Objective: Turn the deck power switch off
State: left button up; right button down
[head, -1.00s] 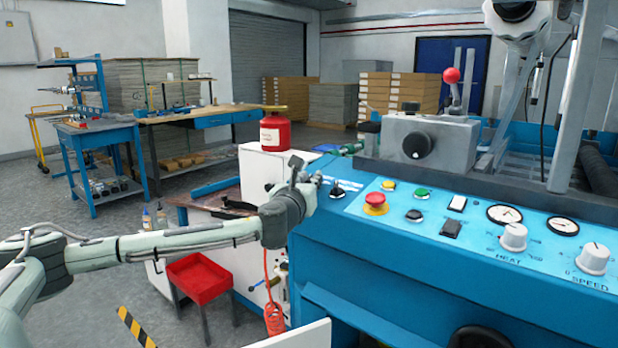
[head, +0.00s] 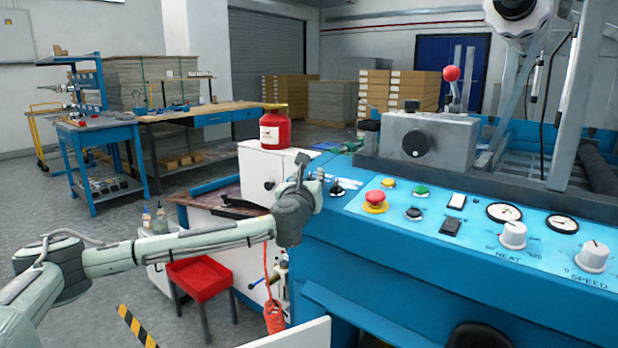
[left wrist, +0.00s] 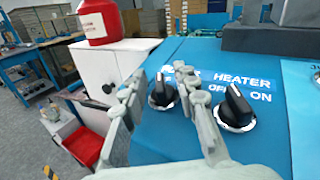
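In the left wrist view, a black rotary switch (left wrist: 163,96) on the blue panel shows between the fingers of my left gripper (left wrist: 160,74). The fingers hide much of its label, so I cannot read its name or be sure of its setting. To its right is a second black switch (left wrist: 237,108) labelled HEATER, its handle tilted up and left. My left gripper is open, its fingers apart on either side of the first switch; contact cannot be made out. In the head view, my left gripper (head: 313,176) is at the panel's left end, beside the small dark switches (head: 339,188).
Right of the switches are a red emergency button (head: 376,198), several small buttons, gauges and the HEAT (head: 513,236) and SPEED (head: 593,257) knobs. A red can (head: 275,132) stands on a white cabinet (head: 257,170) behind my wrist. A red stool (head: 199,277) is below the arm.

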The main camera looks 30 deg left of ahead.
pick_arm(q)
jog(key=v, duration=1.2)
dwell(0.4)
